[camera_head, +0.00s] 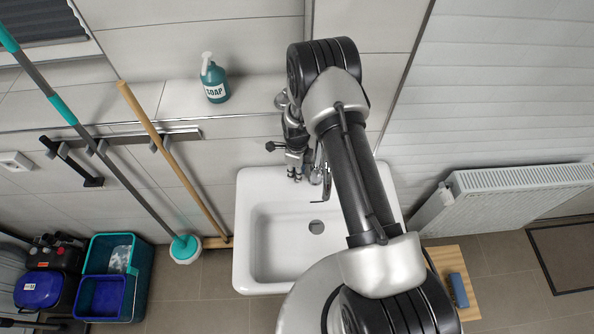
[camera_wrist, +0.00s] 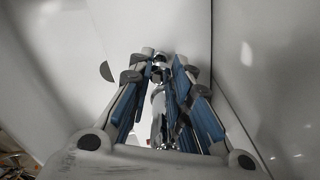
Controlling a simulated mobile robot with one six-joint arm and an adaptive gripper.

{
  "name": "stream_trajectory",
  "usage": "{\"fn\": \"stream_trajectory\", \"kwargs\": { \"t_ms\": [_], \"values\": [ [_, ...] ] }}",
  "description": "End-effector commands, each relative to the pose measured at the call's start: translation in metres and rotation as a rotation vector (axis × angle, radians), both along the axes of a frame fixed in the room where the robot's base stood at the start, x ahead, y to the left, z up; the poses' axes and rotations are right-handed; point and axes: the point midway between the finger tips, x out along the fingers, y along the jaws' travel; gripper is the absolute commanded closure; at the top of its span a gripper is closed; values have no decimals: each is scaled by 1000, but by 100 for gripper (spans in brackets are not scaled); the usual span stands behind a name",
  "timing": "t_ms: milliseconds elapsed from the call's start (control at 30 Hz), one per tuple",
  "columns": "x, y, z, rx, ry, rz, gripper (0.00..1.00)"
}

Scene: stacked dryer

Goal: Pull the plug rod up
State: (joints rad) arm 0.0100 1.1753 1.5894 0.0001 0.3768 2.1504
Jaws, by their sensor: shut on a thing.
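My gripper (camera_head: 297,172) is over the back edge of the white sink (camera_head: 244,225), beside the chrome faucet (camera_head: 326,181). In the wrist view the two blue-padded fingers of my gripper (camera_wrist: 160,64) close in at their tips on the small chrome top of the plug rod (camera_wrist: 158,71). The chrome faucet body (camera_wrist: 158,115) shows between the fingers, nearer the camera. The rest of the rod is hidden by the fingers and faucet. In the head view the rod cannot be made out behind my gripper.
A teal soap bottle (camera_head: 214,80) stands on the ledge (camera_head: 260,93) above the sink. A mop (camera_head: 130,175) and a wooden-handled broom (camera_head: 173,160) lean at the left. A radiator (camera_head: 510,192) is at the right. The basin is empty, with its drain (camera_head: 317,227) visible.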

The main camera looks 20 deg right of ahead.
Motion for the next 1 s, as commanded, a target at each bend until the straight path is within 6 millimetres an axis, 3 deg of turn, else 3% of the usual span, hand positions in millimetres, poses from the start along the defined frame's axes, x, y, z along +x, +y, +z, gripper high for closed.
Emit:
{"fn": "stream_trajectory", "kwargs": {
  "t_ms": [267, 500, 733, 767, 1000],
  "values": [
    [0, 0, 2, 0, 0, 1, 100],
    [1, 0, 30, 0, -1, 1, 100],
    [1, 0, 30, 0, -1, 1, 100],
    [1, 0, 30, 0, -1, 1, 81],
    [0, 0, 29, -1, -1, 1, 65]
  ]
}}
